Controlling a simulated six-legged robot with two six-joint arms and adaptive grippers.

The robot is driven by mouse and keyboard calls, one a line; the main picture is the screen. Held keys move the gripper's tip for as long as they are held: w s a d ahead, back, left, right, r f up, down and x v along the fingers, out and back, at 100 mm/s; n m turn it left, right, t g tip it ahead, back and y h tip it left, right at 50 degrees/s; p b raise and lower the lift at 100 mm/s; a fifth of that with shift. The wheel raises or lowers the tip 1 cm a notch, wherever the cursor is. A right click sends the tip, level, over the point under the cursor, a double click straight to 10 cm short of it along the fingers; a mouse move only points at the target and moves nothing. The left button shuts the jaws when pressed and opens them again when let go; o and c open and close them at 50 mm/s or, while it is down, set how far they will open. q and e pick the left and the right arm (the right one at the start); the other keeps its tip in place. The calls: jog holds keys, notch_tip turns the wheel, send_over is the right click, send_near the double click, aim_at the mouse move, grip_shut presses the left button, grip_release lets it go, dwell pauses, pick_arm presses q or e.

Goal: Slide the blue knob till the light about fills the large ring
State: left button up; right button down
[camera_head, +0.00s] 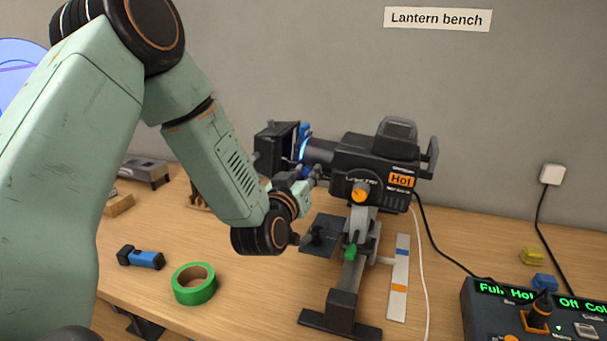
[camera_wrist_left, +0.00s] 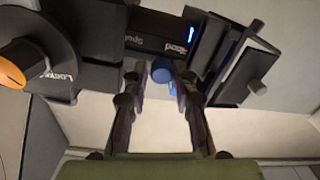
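The blue knob (camera_wrist_left: 162,70) sticks out under the black lantern barrel in the left wrist view. My left gripper (camera_wrist_left: 160,76) has its two fingers on either side of the knob, with small gaps showing, so it looks open around it. In the head view my left gripper (camera_head: 313,176) is small and partly hidden at the lantern (camera_head: 372,160), below its barrel. A pale blue-violet round patch of light (camera_head: 14,76) with a curved outline shows on the wall at the far left. My arm and the picture edge hide much of it, so I cannot tell how it fits a ring. My right gripper is out of view.
An orange knob (camera_head: 361,193) sits on the lantern's side. The stand (camera_head: 341,312) rests on the bench. A green tape roll (camera_head: 194,284), a blue torch (camera_head: 141,258) and a control console (camera_head: 535,315) lie around it. Bare wood is at the front.

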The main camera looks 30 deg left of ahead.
pick_arm(q)
jog(key=o, duration=0.3)
jog(key=shift+a, duration=0.25)
jog(key=shift+s+d, duration=0.25)
jog(key=shift+s, duration=0.2)
jog(key=v, duration=0.6)
jog(key=shift+s, duration=0.3)
